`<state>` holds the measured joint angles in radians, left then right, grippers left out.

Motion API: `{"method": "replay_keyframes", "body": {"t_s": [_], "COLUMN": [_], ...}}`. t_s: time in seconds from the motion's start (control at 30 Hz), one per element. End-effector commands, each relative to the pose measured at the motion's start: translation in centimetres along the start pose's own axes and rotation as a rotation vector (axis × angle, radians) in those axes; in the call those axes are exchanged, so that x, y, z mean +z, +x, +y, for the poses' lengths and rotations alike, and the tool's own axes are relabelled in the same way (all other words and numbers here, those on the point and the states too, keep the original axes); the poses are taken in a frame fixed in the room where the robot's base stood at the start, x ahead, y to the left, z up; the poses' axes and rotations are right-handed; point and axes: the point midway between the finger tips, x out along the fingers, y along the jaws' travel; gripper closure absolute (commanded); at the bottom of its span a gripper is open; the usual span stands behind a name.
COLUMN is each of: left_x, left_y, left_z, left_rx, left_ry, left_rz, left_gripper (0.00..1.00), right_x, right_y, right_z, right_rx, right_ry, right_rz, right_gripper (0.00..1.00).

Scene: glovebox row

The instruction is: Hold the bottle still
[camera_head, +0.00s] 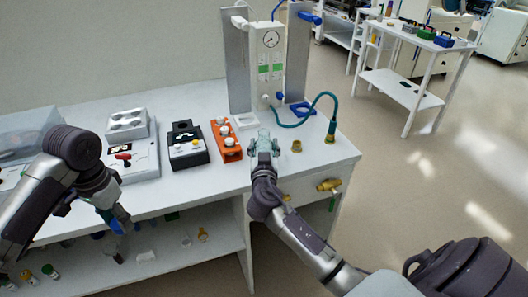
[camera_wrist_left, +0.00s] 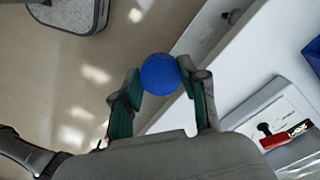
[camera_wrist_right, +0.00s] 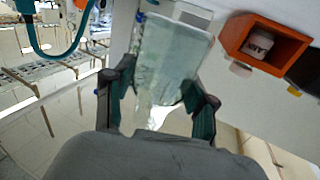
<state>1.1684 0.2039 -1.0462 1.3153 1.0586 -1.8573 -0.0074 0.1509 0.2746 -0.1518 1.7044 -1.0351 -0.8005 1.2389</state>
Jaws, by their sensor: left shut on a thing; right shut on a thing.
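My right gripper (camera_head: 264,150) is shut on a clear, pale bottle (camera_wrist_right: 170,55) at the front of the bench; the bottle's translucent body shows between the fingers in the right wrist view. In the head view the bottle (camera_head: 265,137) is partly hidden by the gripper. My left gripper (camera_head: 118,222) is shut on a round blue thing (camera_wrist_left: 160,74), held in front of the bench edge. Only its smooth blue round face shows in the left wrist view, so I cannot tell what lies beneath it.
An orange block (camera_head: 227,142) with several white pieces stands left of the bottle. A black holder (camera_head: 187,147) is further left. A gauge panel (camera_head: 268,60) with a teal hose (camera_head: 318,97) rises behind. Brass fittings (camera_head: 296,146) are to the right. Small vials lie on the lower shelf (camera_head: 165,255).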

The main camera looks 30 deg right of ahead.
Motion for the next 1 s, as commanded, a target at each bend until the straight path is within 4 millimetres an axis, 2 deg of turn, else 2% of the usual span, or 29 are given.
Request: {"method": "replay_keyframes", "body": {"t_s": [0.1,0.6,1.0], "left_x": [0.0,0.0,0.0], "left_y": [0.1,0.5,0.6], "left_z": [0.0,0.0,0.0], "left_rx": [0.000,0.000,0.000], "left_ry": [0.000,0.000,0.000], "left_rz": [0.000,0.000,0.000], "left_gripper": [0.70,0.70,0.70], "right_x": [-1.6,-4.9,-7.1], "right_y": [0.0,1.3,2.0], "right_z": [0.0,6.1,9.6], "right_rx": [0.000,0.001,0.000], "right_ry": [0.005,0.000,-0.001], "right_rz": [0.004,0.002,0.002], "right_gripper": [0.85,0.85,0.85]}}
